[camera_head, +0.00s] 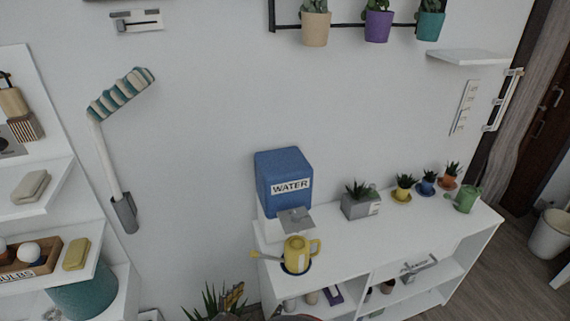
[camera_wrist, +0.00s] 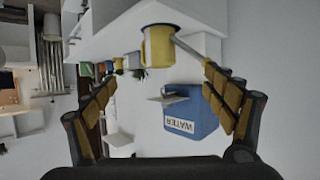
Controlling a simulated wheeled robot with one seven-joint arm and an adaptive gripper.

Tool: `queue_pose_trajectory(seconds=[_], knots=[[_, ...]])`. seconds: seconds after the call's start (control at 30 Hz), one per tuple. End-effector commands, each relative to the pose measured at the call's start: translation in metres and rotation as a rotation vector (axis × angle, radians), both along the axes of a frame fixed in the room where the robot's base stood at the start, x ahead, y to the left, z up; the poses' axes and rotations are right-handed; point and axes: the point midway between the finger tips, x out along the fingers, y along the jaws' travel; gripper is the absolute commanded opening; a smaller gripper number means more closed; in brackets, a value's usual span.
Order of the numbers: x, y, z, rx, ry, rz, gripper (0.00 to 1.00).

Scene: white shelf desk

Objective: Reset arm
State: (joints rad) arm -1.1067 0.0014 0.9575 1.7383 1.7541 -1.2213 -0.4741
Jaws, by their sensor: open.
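My gripper (camera_wrist: 155,92) is open and empty in the wrist view, with its two padded fingers spread wide to either side. Between and beyond the fingers are a yellow watering can (camera_wrist: 159,45) and a blue water box (camera_wrist: 190,112) labelled WATER, both upside down in this view. In the head view only a small yellowish part of my gripper (camera_head: 233,296) shows at the bottom edge, left of the white shelf desk (camera_head: 345,238). The yellow watering can (camera_head: 298,253) stands on the desk in front of the blue water box (camera_head: 284,182). My gripper is apart from both.
A grey planter (camera_head: 361,204), small potted plants (camera_head: 403,189) and a green watering can (camera_head: 467,199) stand along the desk. A dark-leaved plant (camera_head: 205,303) is beside my gripper.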

Motion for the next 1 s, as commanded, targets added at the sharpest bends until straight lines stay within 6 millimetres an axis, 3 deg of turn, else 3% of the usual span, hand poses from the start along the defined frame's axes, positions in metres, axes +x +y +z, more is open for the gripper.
queue_pose_trajectory(seconds=[0.17,0.47,0.73,0.9,1.0], knots=[[-0.001,0.009,-0.012,0.058,0.024,0.014,0.85],[-0.005,0.053,-0.047,0.177,0.130,0.162,0.85],[-0.035,0.121,-0.073,0.308,0.317,0.423,0.85],[-0.076,0.169,-0.055,0.413,0.516,0.672,0.85],[-0.098,0.173,-0.031,0.446,0.636,0.795,0.85]])
